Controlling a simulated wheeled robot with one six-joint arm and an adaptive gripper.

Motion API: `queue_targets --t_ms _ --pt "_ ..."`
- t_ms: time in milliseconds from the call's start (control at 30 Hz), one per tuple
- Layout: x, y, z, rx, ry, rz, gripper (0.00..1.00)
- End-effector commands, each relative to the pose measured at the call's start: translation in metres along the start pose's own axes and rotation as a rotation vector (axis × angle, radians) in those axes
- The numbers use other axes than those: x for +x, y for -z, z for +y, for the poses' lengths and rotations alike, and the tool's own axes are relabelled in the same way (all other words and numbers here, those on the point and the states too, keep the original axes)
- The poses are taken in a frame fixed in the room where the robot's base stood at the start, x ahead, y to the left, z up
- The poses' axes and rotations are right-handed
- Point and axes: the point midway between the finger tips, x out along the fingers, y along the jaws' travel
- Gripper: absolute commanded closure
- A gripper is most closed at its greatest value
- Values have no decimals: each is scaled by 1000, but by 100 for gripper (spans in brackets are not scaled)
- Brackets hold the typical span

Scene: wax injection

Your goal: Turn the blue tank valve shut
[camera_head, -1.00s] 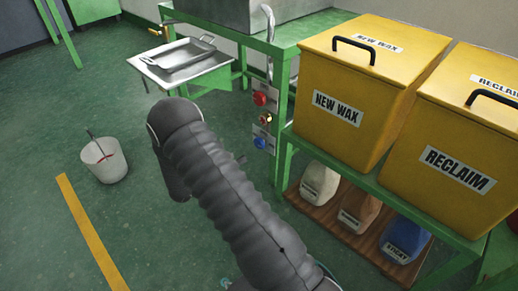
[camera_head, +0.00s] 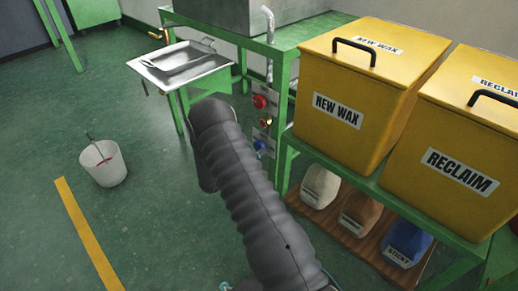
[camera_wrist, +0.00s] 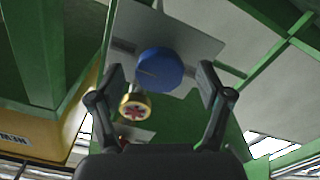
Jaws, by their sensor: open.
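The blue tank valve (camera_head: 259,146) is a round knob, lowest on the green post beside the yellow bins, right of my arm's sleeve. In the wrist view the blue knob (camera_wrist: 160,68) sits between the fingertips of my open gripper (camera_wrist: 161,76), with a gap on each side. I cannot tell how deep the knob lies between the fingers. In the head view my gripper is mostly hidden by my arm.
A brass valve with a red centre (camera_wrist: 135,106) is close by; in the head view a brass valve (camera_head: 265,121) and a red knob (camera_head: 259,101) sit above the blue one. Yellow bins (camera_head: 350,130) stand right. A white bucket (camera_head: 104,165) stands on the floor left.

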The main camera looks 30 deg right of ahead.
Motion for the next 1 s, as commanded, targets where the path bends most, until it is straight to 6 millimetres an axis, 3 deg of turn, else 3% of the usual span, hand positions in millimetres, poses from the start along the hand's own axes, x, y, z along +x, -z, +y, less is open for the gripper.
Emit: queue_targets --t_ms 200,500,567,767,1000 --pt "17 0 0 0 -1 0 22" --pt "20 0 0 0 0 0 22" --pt "20 0 0 0 0 0 32" --pt "19 0 0 0 0 0 82" --pt "20 0 0 -12 1 0 83"
